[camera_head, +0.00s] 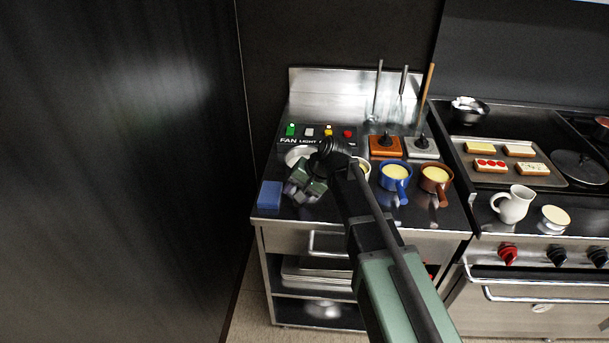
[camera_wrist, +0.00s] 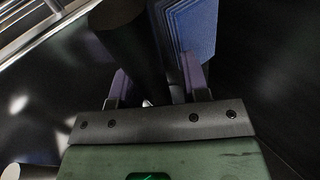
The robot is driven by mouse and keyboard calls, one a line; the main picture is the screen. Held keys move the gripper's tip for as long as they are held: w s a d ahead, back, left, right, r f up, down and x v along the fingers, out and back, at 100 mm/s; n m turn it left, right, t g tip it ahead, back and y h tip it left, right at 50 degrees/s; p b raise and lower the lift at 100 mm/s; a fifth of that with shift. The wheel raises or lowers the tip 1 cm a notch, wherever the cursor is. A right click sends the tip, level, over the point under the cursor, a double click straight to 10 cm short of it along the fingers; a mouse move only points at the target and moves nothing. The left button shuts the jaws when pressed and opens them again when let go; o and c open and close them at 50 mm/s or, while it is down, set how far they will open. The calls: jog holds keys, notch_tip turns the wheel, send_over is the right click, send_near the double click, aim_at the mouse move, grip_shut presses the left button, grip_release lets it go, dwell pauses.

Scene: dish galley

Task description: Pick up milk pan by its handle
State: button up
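In the wrist view, a thick dark bar that looks like the pan's handle (camera_wrist: 128,45) runs down between the two purple fingers of my gripper (camera_wrist: 155,85). The fingers are apart, with a gap visible on the handle's right side. The pan's bowl is not clear in the wrist view.
A blue sponge-like block (camera_head: 270,194) lies just left of my gripper and close beyond the right finger in the wrist view (camera_wrist: 192,30). Blue (camera_head: 395,184) and brown (camera_head: 435,185) pots stand to the right. A switch panel (camera_head: 318,140) is behind; a dark wall is left.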

grip_shut()
jog(key=shift+r, duration=0.2)
notch_tip(320, 180, up, 20)
jog(key=p, duration=2)
jog(key=shift+f, duration=0.2)
